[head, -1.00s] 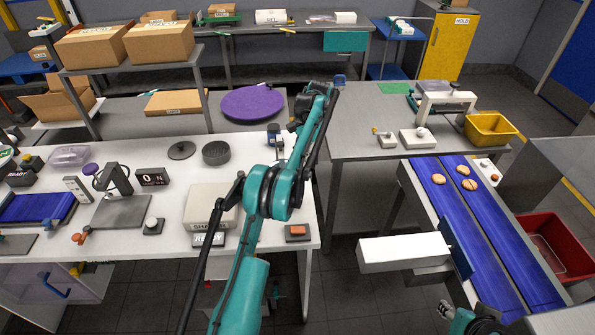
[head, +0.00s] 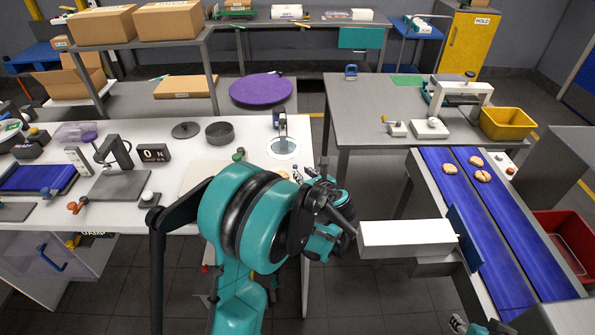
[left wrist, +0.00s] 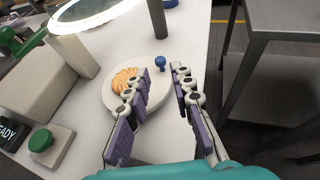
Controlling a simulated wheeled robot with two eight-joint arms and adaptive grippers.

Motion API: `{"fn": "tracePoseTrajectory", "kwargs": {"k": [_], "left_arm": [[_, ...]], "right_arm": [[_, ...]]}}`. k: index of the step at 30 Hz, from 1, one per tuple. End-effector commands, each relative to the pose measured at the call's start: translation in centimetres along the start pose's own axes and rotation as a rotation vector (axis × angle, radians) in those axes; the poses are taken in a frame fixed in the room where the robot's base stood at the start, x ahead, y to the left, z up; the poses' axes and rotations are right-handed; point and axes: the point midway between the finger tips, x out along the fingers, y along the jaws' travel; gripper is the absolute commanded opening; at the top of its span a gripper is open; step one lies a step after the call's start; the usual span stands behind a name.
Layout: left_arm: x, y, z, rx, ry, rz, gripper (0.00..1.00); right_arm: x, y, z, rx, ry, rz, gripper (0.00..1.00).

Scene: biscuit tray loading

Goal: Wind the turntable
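In the left wrist view a white round turntable (left wrist: 113,98) lies on the pale bench with a ridged golden biscuit (left wrist: 125,80) on it. A small blue knob (left wrist: 160,62) stands at its far right rim. My left gripper (left wrist: 161,75) is open, its two purple-padded fingers apart. The left finger overlaps the turntable and biscuit in the picture, and the knob shows just beyond the gap between the tips. I cannot tell whether anything touches. In the head view my left arm hides most of this spot. My right gripper (head: 459,323) barely shows at the bottom edge.
A ring light (head: 283,148) on a post stands behind the turntable. A box with a green button (left wrist: 41,141) is to the left in the wrist view. The bench edge drops off to the right, with a grey table (head: 365,110) beyond a gap.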

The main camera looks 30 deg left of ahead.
Motion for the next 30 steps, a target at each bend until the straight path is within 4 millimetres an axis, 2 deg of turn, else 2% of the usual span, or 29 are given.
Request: {"fn": "tracePoseTrajectory", "kwargs": {"k": [12,15,26,28,29,30], "left_arm": [[6.0,0.1,-0.1,0.011,-0.004,0.0,0.23],[7.0,0.0,-0.1,0.011,-0.003,-0.001,0.23],[7.6,0.0,0.1,0.01,-0.003,-0.002,0.23],[7.6,0.0,0.1,0.01,-0.003,-0.002,0.05],[7.6,0.0,0.1,0.01,-0.003,-0.002,0.0],[7.6,0.0,0.1,0.01,-0.003,-0.002,0.0]], "right_arm": [[1.6,0.0,1.1,0.0,0.0,0.0,0.4],[1.8,0.0,1.2,0.0,0.0,0.0,0.4],[1.8,0.0,1.3,0.0,0.0,0.0,0.4],[1.8,0.0,1.3,0.0,0.0,0.0,0.4],[1.8,0.0,1.3,0.0,0.0,0.0,0.4],[1.8,0.0,1.3,0.0,0.0,0.0,0.4]]}}
